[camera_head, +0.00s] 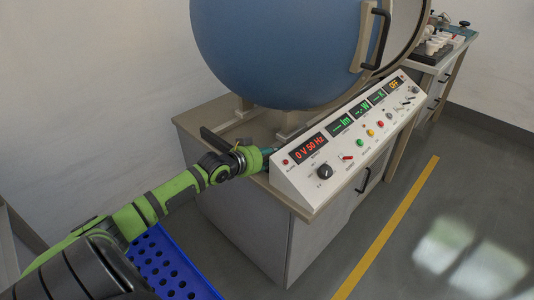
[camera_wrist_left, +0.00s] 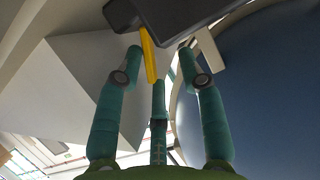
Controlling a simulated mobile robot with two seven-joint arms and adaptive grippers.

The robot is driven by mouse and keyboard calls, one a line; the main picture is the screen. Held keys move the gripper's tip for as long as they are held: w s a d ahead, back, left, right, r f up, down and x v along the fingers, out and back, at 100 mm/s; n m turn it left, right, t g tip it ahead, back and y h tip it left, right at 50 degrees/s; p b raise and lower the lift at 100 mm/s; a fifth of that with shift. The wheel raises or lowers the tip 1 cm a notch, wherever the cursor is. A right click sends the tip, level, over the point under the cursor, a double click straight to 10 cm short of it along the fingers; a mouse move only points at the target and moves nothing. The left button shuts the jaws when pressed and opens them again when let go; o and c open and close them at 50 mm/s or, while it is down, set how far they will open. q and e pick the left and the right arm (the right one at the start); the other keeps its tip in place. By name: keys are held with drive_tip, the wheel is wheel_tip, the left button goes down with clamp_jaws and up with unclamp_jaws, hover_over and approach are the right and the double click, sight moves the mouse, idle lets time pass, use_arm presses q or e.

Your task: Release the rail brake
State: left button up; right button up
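My left gripper (camera_head: 268,153) is at the left end of the sloped control panel, above the bench top. In the left wrist view its teal fingers (camera_wrist_left: 160,52) are spread apart. A narrow yellow bar (camera_wrist_left: 148,54), which looks like the brake lever, hangs from a dark block (camera_wrist_left: 175,14) and lies between the fingertips, nearer the left finger. I cannot tell whether a finger touches it. In the head view the lever is hidden or too small to make out. My right gripper is not in view.
The control panel (camera_head: 345,150) has lit displays, knobs and buttons. A large blue sphere (camera_head: 275,50) with a black handle (camera_head: 380,35) stands behind it on the bench (camera_head: 235,190). A blue perforated crate (camera_head: 170,265) is at the lower left. The floor at right is clear, with a yellow line (camera_head: 390,225).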

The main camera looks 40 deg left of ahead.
use_arm(q)
drive_tip(key=v, duration=1.2)
drive_tip(key=shift+d, duration=0.1)
idle(0.4)
